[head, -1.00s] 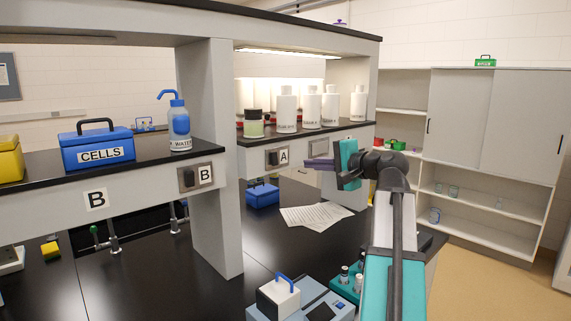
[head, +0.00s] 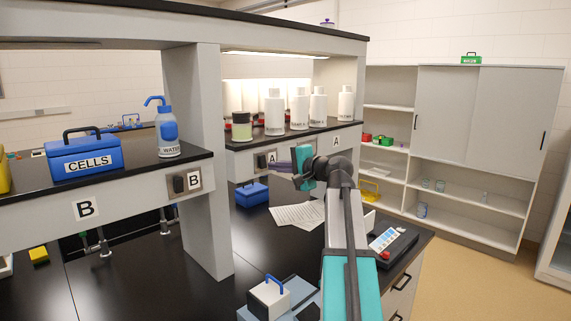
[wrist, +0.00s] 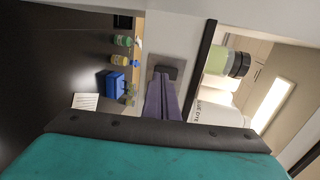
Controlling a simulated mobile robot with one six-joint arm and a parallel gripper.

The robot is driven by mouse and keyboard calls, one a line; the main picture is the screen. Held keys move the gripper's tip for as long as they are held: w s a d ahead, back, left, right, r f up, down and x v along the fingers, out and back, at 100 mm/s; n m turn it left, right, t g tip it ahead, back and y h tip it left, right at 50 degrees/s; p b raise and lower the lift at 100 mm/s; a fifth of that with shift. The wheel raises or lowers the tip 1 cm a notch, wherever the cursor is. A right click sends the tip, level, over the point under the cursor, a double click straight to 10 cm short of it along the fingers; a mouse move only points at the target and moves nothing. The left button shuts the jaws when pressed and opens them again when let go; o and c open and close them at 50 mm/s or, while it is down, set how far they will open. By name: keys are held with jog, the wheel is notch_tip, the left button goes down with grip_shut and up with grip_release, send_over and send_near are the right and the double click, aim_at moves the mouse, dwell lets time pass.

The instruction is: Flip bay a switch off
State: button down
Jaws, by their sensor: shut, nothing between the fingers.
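The bay A switch (head: 261,161) is a dark rocker on a grey plate, beside an "A" label on the front edge of the shelf. In the wrist view its plate (wrist: 165,68) shows just beyond my fingertips. My gripper (head: 270,166) has purple fingers, shut and empty, pointing left at the switch from its right side. The fingers also show in the wrist view (wrist: 163,84), their tips overlapping the lower part of the plate. I cannot tell whether they touch the rocker. The light (head: 275,54) above bay A is lit.
A similar bay B switch (head: 180,184) is on the left shelf edge. A grey upright (head: 208,150) parts the bays. White bottles (head: 275,112) and a green jar (head: 241,125) stand above the bay A switch. A blue box (head: 252,194) and papers (head: 297,214) lie below.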

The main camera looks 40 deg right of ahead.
aim_at(264, 166)
jog(key=shift+p+x, duration=0.4)
jog(key=shift+x, duration=1.05)
